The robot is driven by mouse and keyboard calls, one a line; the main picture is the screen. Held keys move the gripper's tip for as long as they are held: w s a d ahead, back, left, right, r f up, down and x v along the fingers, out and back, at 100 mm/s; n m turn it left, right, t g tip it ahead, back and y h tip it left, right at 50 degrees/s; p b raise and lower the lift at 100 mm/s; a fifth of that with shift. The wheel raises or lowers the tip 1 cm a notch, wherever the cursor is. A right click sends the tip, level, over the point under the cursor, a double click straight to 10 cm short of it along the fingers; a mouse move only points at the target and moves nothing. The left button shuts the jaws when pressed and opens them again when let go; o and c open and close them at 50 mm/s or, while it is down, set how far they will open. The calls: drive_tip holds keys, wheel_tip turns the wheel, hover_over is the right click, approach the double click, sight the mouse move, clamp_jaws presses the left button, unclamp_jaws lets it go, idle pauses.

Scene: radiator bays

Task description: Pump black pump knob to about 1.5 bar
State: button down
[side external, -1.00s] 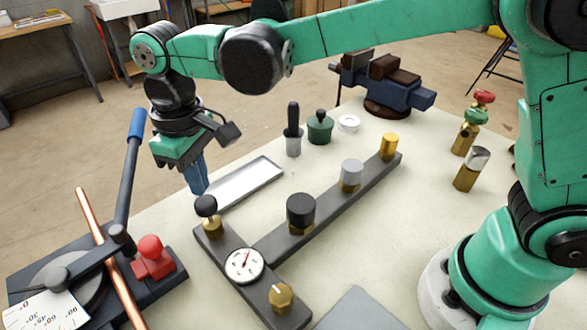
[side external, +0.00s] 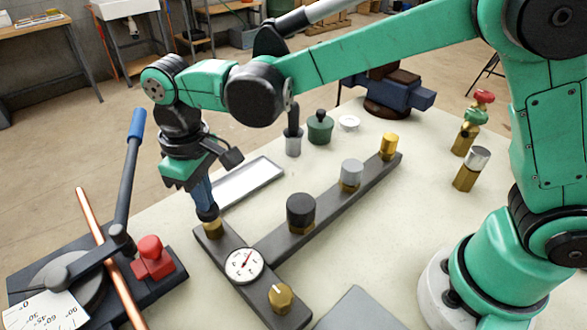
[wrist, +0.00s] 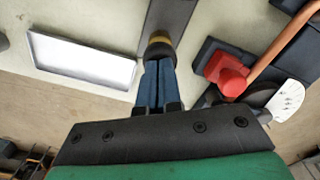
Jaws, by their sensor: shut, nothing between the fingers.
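The black pump knob (side external: 208,213) sits on a brass base at the left end of the dark manifold bar (side external: 225,243). My gripper (side external: 205,203) points down with its blue fingers together and empty, the tips at the top of this knob and seemingly touching it. In the wrist view the closed fingers (wrist: 157,66) reach the knob and brass base (wrist: 158,42), hiding much of the black top. The round white gauge (side external: 244,265) is on the same bar; its needle leans up and to the right, and its numbers are too small to read.
A larger black knob (side external: 300,210), a grey-topped knob (side external: 351,173) and a brass knob (side external: 388,146) stand along the other bar. A brass hex knob (side external: 280,297) is past the gauge. A metal tray (side external: 250,182) and the bender's red block (side external: 152,258) flank my gripper.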

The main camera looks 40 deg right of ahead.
drive_tip(key=shift+f, duration=0.3)
drive_tip(key=shift+r, duration=1.9)
drive_tip(key=shift+f, duration=0.15)
drive_tip(key=shift+f, duration=1.75)
drive_tip(key=shift+r, duration=1.85)
